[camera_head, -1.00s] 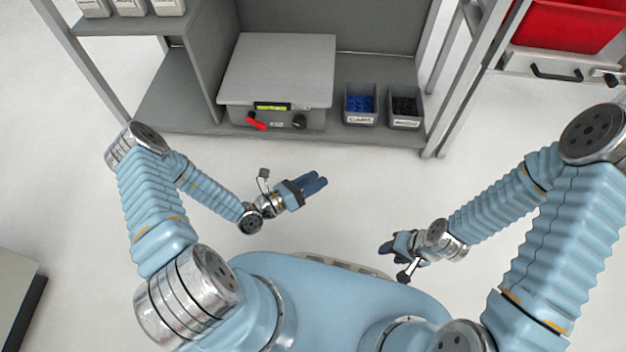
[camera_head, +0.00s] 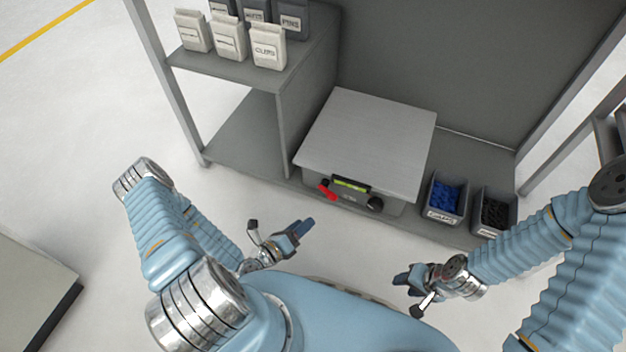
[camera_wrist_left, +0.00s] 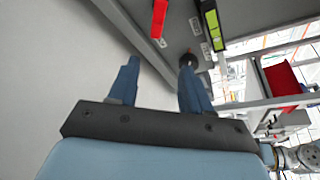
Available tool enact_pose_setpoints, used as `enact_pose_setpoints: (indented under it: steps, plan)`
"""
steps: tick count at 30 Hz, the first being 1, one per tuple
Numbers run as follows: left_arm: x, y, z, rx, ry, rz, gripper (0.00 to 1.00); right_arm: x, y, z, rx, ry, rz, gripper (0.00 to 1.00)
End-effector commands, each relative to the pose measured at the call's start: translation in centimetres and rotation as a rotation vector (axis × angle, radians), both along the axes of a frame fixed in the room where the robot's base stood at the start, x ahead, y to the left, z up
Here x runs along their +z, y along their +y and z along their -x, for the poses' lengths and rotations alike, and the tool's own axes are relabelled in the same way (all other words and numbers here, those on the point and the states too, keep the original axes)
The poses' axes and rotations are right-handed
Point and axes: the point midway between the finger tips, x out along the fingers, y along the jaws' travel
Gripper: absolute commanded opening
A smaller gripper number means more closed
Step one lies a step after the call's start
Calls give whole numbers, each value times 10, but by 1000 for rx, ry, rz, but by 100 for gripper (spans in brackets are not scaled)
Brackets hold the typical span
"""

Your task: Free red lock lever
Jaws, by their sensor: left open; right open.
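The red lock lever (camera_head: 327,191) sits at the left of the front face of a grey scale-like box with a flat metal top (camera_head: 369,140), on the shelf. A green display (camera_head: 351,186) and a black knob (camera_head: 375,204) are to its right. In the left wrist view the red lever (camera_wrist_left: 159,18) shows at the top, beyond my fingers. My left gripper (camera_head: 305,228) is open and empty, in front of and below the lever, apart from it. It also shows in the left wrist view (camera_wrist_left: 158,82). My right gripper (camera_head: 399,284) is open and empty, low in front of the shelf.
A bin of blue parts (camera_head: 446,197) and a bin of black parts (camera_head: 494,212) stand right of the box. An upright divider (camera_head: 309,105) and a shelf with several labelled containers (camera_head: 228,38) are at left. Open floor lies before the shelf.

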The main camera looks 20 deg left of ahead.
Motion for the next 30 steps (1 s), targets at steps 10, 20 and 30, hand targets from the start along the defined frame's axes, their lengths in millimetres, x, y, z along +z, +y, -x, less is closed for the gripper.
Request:
enact_pose_setpoints:
  steps: [10, 20, 30]
  plan:
    - [-13, -12, -35, 12, 10, 3, 49, -7, 0, 1, 0, 3, -1, 43]
    - [-30, -36, -101, 14, 11, 4, 49, -19, 1, 1, 2, 5, -4, 43]
    - [-35, -44, -123, 14, 13, 4, 49, -22, 2, 1, 3, 5, -6, 43]
